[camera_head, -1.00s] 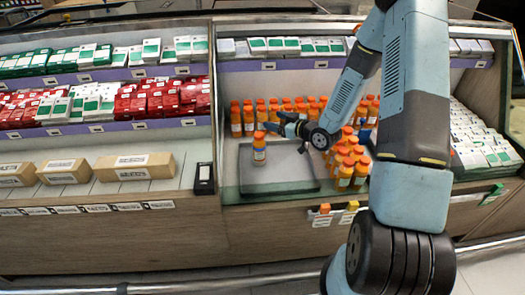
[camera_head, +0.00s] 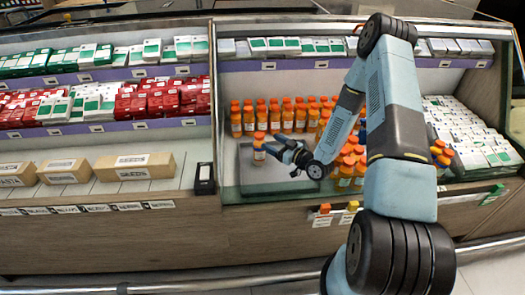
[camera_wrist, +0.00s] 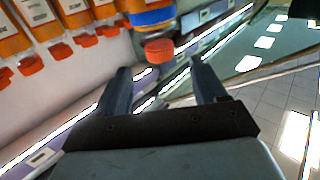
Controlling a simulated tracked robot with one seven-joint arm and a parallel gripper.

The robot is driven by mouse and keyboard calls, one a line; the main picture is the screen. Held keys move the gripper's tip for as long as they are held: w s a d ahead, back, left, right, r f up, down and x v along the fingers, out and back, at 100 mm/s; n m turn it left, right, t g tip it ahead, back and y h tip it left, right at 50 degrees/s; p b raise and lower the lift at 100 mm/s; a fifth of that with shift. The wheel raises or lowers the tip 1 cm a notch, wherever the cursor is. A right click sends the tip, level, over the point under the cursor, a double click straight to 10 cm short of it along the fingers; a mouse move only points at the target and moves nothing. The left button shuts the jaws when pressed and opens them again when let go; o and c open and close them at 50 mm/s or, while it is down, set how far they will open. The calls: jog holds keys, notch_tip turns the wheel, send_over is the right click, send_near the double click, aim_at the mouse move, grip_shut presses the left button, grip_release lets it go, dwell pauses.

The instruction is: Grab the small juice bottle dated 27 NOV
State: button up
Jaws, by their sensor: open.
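In the wrist view, which looks upside down, one orange cap (camera_wrist: 159,50) with a blue-banded bottle (camera_wrist: 152,17) lies just beyond and between the fingertips (camera_wrist: 160,68). I cannot tell whether the fingers touch it. No date is readable on any label.
Rows of similar bottles (camera_head: 287,116) stand behind the tray, and more (camera_head: 345,172) stand to its right, partly behind my arm. A glass front edges the bay. Brown boxes (camera_head: 133,167) lie on the left shelf. The tray around the single bottle is clear.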

aim_at(263, 139)
jog(key=shift+f+x, duration=0.1)
jog(key=shift+x, duration=1.8)
jog(key=shift+f+x, duration=0.15)
jog(key=shift+x, duration=1.75)
jog(key=shift+c, duration=0.4)
jog(key=shift+s+d+f, duration=0.1)
grip_shut()
